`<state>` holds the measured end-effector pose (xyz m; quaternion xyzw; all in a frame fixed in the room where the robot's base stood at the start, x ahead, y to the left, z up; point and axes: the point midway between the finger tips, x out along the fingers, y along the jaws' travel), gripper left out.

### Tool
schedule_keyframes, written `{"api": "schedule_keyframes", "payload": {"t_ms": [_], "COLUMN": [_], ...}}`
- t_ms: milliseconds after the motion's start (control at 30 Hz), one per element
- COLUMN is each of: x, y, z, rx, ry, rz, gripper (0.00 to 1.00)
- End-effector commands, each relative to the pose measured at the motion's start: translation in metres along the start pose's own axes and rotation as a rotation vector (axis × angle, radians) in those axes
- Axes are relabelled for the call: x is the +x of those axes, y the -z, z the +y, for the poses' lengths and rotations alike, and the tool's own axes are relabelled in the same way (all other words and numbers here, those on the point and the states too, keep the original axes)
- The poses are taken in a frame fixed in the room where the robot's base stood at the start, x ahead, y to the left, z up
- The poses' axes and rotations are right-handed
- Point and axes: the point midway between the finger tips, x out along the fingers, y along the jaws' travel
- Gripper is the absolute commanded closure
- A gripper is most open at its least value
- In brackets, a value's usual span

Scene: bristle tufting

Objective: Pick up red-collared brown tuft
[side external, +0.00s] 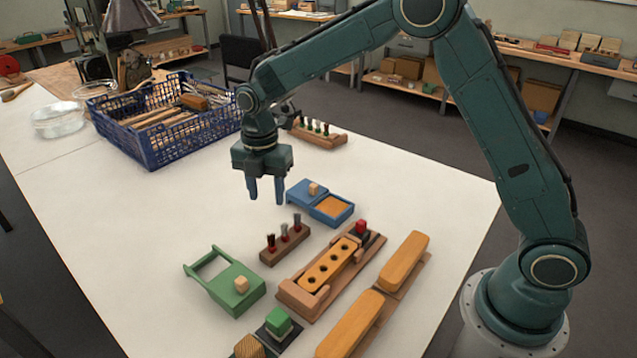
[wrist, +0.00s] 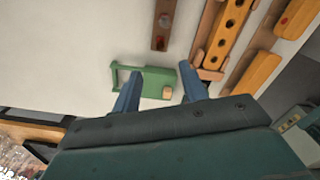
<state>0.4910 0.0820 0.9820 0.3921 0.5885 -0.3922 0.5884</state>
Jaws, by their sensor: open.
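My gripper (side external: 267,194) is open and empty, pointing down, well above the table behind and left of the rack. In the wrist view its blue fingers (wrist: 161,88) are spread apart.
A green frame (side external: 237,290) with a wooden cube and a wooden block with dark holes (side external: 329,266) flank the rack. A blue box (side external: 305,192) lies behind it. Another tuft rack (side external: 325,140) and a blue crate (side external: 165,149) stand farther back.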

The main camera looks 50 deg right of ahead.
Motion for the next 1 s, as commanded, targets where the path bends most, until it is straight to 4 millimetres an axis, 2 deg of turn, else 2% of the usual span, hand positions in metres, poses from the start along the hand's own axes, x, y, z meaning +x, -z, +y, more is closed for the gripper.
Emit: {"api": "schedule_keyframes", "payload": {"t_ms": [600, 1000], "x": [0.076, 0.085], "y": [0.000, 0.001], "z": [0.000, -0.001], "rx": [0.002, 0.002], "ry": [0.001, 0.001], "rz": [0.000, 0.000], "gripper": [0.57, 0.57]}}
